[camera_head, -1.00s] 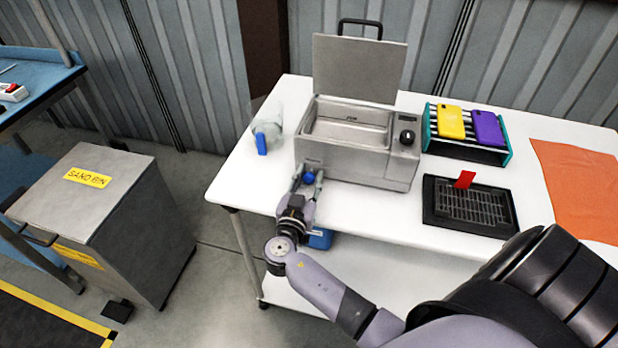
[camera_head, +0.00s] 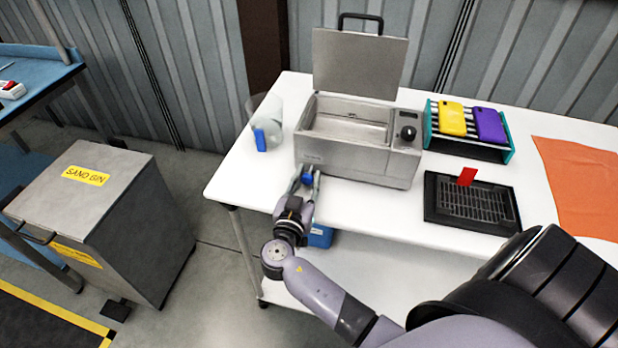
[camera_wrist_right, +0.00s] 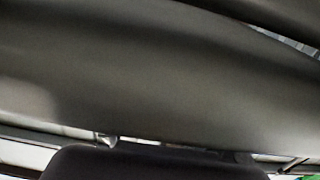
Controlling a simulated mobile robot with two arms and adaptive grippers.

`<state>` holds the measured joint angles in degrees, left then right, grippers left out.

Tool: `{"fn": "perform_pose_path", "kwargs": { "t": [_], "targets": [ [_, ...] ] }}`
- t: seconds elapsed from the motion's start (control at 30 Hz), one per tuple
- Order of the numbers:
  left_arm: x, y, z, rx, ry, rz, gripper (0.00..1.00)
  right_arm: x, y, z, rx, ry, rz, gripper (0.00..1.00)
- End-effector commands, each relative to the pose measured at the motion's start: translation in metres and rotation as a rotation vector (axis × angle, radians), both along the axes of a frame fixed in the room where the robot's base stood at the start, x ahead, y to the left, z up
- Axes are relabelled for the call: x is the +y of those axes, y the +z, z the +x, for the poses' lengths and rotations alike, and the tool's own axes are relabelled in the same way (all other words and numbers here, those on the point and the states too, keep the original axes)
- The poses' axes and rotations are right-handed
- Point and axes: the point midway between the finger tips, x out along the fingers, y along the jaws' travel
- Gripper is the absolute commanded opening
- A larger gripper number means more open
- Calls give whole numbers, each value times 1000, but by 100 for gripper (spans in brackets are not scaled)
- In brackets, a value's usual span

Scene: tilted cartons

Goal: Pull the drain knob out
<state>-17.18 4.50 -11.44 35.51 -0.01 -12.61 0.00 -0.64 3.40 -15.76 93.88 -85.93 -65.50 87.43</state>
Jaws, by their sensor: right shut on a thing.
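The drain knob (camera_head: 307,178) is a small blue piece low on the front left of a grey metal bath (camera_head: 345,166) with its lid open. My right gripper (camera_head: 306,181) is around the knob, shut on it, at the table's front edge. The fingers partly hide the knob, and I cannot tell how far it stands out from the bath. The right wrist view shows mostly a dark surface close to the camera and no clear knob. My left gripper is in neither view.
A clear jug with a blue handle (camera_head: 260,140) stands left of the bath. A black grate tray (camera_head: 435,213) with a red piece, a teal rack (camera_head: 509,150) and an orange cloth (camera_head: 580,190) lie to the right. A blue container (camera_head: 320,237) is below the table edge.

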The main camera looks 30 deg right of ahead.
Motion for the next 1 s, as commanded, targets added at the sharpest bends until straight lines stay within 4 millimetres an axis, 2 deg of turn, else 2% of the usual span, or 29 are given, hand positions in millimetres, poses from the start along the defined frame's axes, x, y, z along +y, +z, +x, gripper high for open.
{"fn": "perform_pose_path", "kwargs": {
  "t": [0.03, 0.1, 0.4, 0.43, 0.73, 1.0],
  "targets": [
    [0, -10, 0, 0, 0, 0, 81, 6, -6, -4, -3, 2, 5, 0],
    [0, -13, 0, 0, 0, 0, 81, 9, -4, -7, -2, 1, 3, 0],
    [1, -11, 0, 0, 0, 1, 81, 10, 0, -9, 1, 1, 1, 0],
    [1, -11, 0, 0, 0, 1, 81, 10, 0, -9, 1, 1, 1, 25],
    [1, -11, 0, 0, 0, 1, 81, 10, -1, -9, 1, 0, 1, 45],
    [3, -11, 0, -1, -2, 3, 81, 10, -1, -9, 0, 0, 1, 46]
  ]
}}
